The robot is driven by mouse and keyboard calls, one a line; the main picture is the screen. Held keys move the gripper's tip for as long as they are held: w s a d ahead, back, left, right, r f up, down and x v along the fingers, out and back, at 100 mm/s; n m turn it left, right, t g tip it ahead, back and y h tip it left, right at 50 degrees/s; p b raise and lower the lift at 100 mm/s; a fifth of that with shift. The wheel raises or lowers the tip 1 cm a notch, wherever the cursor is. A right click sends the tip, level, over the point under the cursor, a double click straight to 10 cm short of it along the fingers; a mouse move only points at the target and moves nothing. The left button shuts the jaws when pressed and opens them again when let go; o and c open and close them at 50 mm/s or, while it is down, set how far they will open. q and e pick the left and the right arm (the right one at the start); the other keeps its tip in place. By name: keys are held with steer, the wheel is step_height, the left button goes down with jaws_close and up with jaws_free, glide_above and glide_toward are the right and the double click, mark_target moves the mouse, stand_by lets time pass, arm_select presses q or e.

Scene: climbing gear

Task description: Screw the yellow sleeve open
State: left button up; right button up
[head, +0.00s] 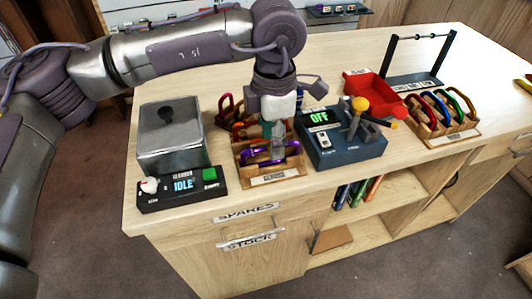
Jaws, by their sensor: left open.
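My left gripper (274,145) points down over a small wooden rack (270,177) near the front of the bench. It is open. A purple carabiner (290,149) stands in that rack, right by the fingers; I cannot tell whether they touch it. Parts of the rack and the carabiners behind it are hidden by the gripper. A rounded yellow piece (360,104) shows on the dark blue device (345,152) to the right, whose display reads OFF. I cannot tell whether this is the yellow sleeve; no sleeve is clear at this size. My right gripper is not in view.
A grey metal box (170,135) with a panel reading IDLE (183,187) stands at left. Behind the blue device is a red tray (373,88). A rack of coloured carabiners (445,128) and a dark bar frame (418,78) stand at right. The back-middle bench top is mostly clear.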

arm_select(q)
steer(key=shift+s+d+b, duration=0.25)
steer(key=shift+s+b, duration=0.05)
steer(key=shift+s, duration=0.4)
steer(key=shift+f, duration=0.15)
steer(key=shift+f+b, duration=1.3)
steer(key=shift+w, duration=0.1)
steer(key=shift+w+a, duration=0.25)
steer(key=shift+w, duration=0.4)
steer(key=shift+r, duration=0.15)
